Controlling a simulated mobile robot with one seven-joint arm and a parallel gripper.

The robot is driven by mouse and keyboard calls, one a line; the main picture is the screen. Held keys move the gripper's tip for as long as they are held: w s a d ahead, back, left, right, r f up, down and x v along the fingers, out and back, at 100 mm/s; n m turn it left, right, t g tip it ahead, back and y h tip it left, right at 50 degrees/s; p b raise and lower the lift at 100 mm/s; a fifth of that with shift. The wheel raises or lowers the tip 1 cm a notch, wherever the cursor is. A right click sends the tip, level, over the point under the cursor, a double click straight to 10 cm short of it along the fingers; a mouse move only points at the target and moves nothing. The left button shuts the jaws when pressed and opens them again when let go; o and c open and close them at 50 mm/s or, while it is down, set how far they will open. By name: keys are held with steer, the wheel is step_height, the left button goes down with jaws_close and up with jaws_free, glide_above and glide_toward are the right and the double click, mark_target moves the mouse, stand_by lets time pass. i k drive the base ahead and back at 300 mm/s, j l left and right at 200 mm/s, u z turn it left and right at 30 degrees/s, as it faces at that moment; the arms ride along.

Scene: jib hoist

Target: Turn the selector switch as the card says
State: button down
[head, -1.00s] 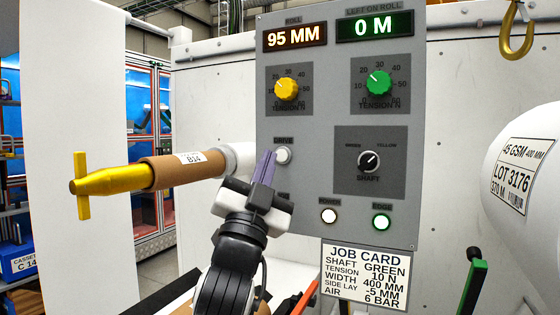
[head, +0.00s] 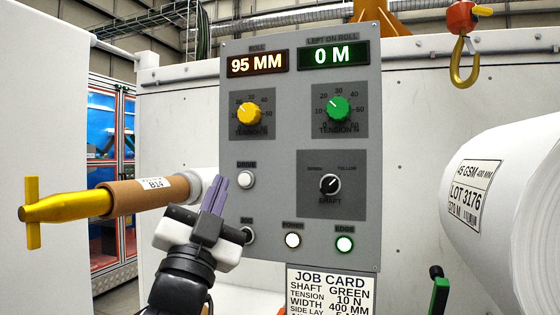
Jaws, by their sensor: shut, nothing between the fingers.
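The selector switch (head: 330,185) is a black knob marked SHAFT on a dark plate. Its white pointer seems to lean up and right, toward the YELLOW label; the small label at left looks like GREEN. The job card (head: 331,293) below the panel reads SHAFT GREEN, TENSION 10 N, WIDTH 400 MM; its lower lines are cut off. My gripper (head: 222,182) is shut and empty, fingers pointing up, left of the switch and apart from it in the picture. It overlaps the panel's left edge and part of the lower left button.
The grey panel (head: 284,140) also bears yellow (head: 249,113) and green (head: 338,110) tension knobs, a white DRIVE button (head: 246,179) and lamps. A yellow-ended shaft with a cardboard core (head: 140,195) juts out at left. A big white roll (head: 515,200) is at right, beneath a hook (head: 464,62).

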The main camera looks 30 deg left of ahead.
mark_target(330, 184)
steer(key=j+z, duration=0.4)
steer(key=k+j+z, duration=0.2)
steer(key=j+z, duration=0.2)
steer(key=k+j+z, duration=0.15)
steer(key=j+z, duration=0.25)
